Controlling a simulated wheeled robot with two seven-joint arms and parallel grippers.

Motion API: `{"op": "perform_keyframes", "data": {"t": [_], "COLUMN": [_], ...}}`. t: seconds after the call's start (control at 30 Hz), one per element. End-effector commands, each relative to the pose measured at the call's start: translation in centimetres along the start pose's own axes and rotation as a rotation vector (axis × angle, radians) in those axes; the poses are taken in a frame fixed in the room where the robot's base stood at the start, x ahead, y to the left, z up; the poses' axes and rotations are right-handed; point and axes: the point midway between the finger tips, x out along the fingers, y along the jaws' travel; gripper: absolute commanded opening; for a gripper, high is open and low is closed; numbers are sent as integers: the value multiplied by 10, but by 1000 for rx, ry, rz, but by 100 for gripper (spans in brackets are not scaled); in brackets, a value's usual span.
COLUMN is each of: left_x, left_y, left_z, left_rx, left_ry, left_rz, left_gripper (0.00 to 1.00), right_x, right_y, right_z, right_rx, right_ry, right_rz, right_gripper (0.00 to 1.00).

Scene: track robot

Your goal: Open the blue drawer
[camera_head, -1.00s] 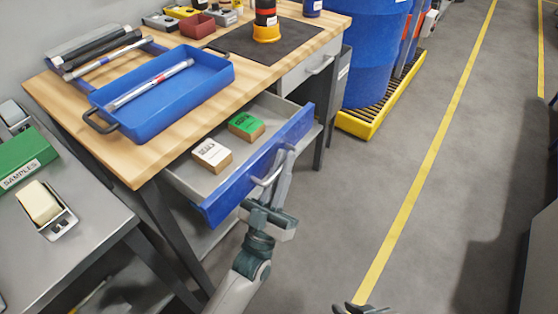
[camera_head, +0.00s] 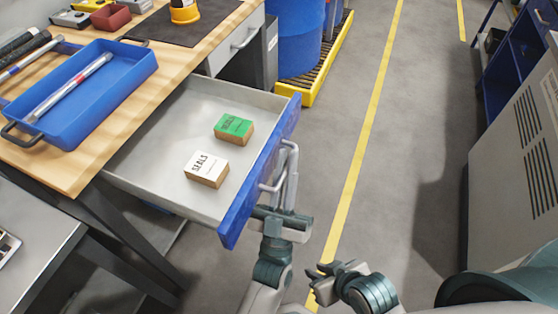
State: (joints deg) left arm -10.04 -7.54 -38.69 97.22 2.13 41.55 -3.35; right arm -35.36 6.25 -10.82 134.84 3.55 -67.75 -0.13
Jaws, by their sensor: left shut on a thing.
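The blue drawer front (camera_head: 238,217) stands well out from under the wooden workbench, and the drawer's grey inside is widely exposed. Its metal handle (camera_head: 270,187) is on the outer face. My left gripper (camera_head: 288,170) is shut on that handle, its fingers upright around the bar. Inside the drawer lie a box with a green top (camera_head: 233,127) and a box with a white top marked SEALS (camera_head: 206,167). My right gripper (camera_head: 327,277) is low in the view, away from the drawer, above the floor; its finger gap is hard to make out.
The workbench (camera_head: 190,60) carries a blue tray (camera_head: 125,85) with a pen-like rod. A grey closed drawer (camera_head: 240,38) is beyond. A blue barrel stands on a yellow pallet (camera_head: 312,92). A grey cabinet (camera_head: 515,150) is at right. Floor between is clear.

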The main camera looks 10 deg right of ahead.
Motion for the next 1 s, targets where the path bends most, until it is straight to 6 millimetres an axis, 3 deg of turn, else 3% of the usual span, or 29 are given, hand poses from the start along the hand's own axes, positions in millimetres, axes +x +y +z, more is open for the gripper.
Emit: {"op": "perform_keyframes", "data": {"t": [0.23,0.27,0.67,1.0], "left_x": [-1,-1,-4,-42], "left_y": [0,0,-1,-1], "left_z": [0,0,0,2], "left_rx": [0,0,0,0], "left_ry": [-1,-1,-1,-4], "left_rz": [0,0,0,0], "left_gripper": [0,16,16,16], "right_x": [0,0,0,4], "right_y": [1,1,1,-3], "right_z": [1,1,1,-2], "right_rx": [-2,-2,-2,1], "right_ry": [-2,-2,-1,29], "right_rz": [1,1,1,-11], "right_gripper": [19,19,19,19]}}
